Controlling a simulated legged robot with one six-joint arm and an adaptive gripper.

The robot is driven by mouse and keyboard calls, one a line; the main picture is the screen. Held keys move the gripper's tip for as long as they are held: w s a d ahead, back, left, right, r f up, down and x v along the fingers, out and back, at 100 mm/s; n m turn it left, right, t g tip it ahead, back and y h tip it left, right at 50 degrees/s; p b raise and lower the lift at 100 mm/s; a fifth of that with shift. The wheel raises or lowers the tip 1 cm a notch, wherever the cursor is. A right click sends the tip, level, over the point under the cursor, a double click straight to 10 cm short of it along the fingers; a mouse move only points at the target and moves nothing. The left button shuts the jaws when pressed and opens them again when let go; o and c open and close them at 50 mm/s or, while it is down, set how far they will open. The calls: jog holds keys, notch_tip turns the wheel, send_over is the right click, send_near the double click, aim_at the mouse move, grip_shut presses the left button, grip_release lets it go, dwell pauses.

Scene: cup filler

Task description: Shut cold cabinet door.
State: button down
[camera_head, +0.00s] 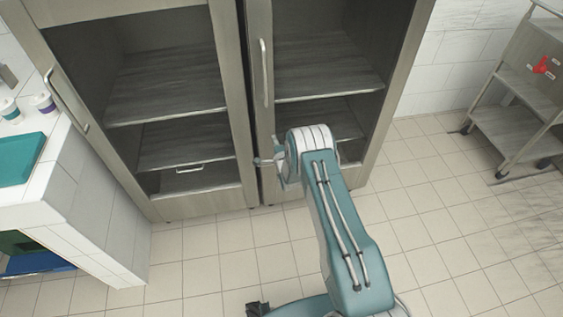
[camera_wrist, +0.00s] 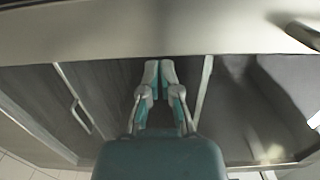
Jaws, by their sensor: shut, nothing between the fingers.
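A tall grey-beige cabinet pair with glazed fronts stands ahead. The left door (camera_head: 226,80) has a bar handle (camera_head: 66,103) on its left side. The right door (camera_head: 258,110) has an upright handle (camera_head: 263,72) near its left edge. Both fronts look close to flush; I cannot tell whether either is slightly ajar. My gripper (camera_head: 262,162) is low before the right door's left stile, below its handle. In the wrist view its fingers (camera_wrist: 158,66) are together and empty, close under a pale door frame (camera_wrist: 150,32). Contact with the frame is unclear.
A white tiled counter (camera_head: 88,160) with cups (camera_head: 44,103) and a teal tray (camera_head: 18,158) stands at left. A grey shelved cart (camera_head: 512,130) stands at far right, with a red item (camera_head: 543,66) on it. The tiled floor (camera_head: 440,220) between is clear.

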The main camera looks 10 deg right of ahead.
jog(key=s, duration=0.9)
jog(key=shift+s+a, duration=0.1)
jog(key=shift+a, duration=0.05)
jog(key=w+r+n+g, duration=0.3)
jog(key=r+n, duration=0.1)
jog(key=r, duration=1.2)
jog(key=s+d+r+n+g+h, duration=0.1)
jog(key=s+r+n+g, duration=0.1)
jog(key=s+r, duration=0.35)
jog(key=s+d+r+n+g, duration=0.1)
jog(key=s+r+n, duration=0.15)
jog(key=r, duration=0.65)
jog(key=s+r+n+g, duration=0.2)
jog(key=s+r, duration=0.1)
jog(key=s, duration=0.8)
jog(key=s+r+n+g, duration=0.2)
jog(key=s+r+n, duration=0.1)
jog(key=s, duration=0.8)
jog(key=s+r+n+g, duration=0.2)
jog(key=s+n, duration=0.1)
jog(key=s, duration=0.8)
jog(key=shift+s+r+h, duration=0.3)
jog(key=shift+s+r, duration=0.1)
